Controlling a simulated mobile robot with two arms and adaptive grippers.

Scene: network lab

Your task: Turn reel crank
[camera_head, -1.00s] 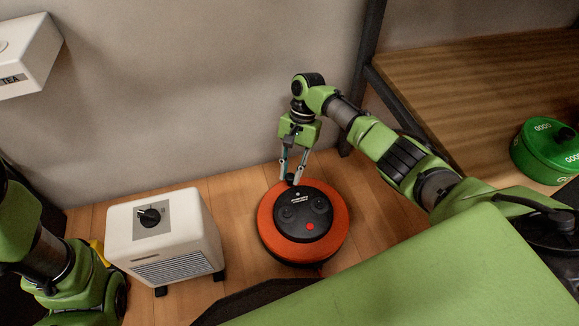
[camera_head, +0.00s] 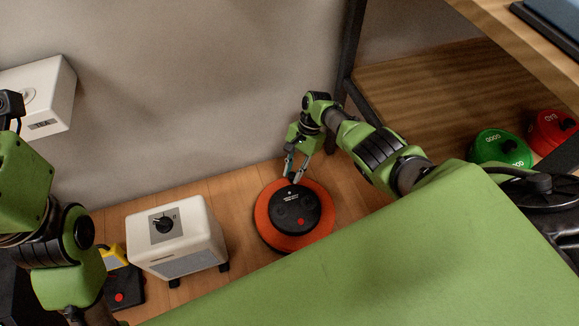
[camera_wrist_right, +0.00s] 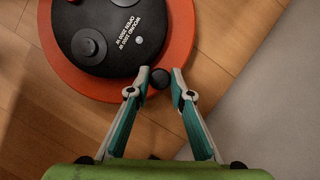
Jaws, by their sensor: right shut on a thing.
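The reel is an orange disc (camera_head: 265,231) with a black hub (camera_head: 284,213), flat on the wooden floor by the wall. The hub bears round knobs, a red dot and white lettering. A small black crank knob (camera_wrist_right: 160,78) stands at the rim of the hub, over the orange ring. My right gripper (camera_head: 293,177) reaches down to it from above. In the right wrist view its fingertips (camera_wrist_right: 161,75) are on either side of the knob, shut on it. My left arm shows at the left edge, but its gripper is not in view.
A white heater-like box (camera_head: 179,239) with a dial stands left of the reel. A dark post (camera_head: 345,62) rises behind my right arm.

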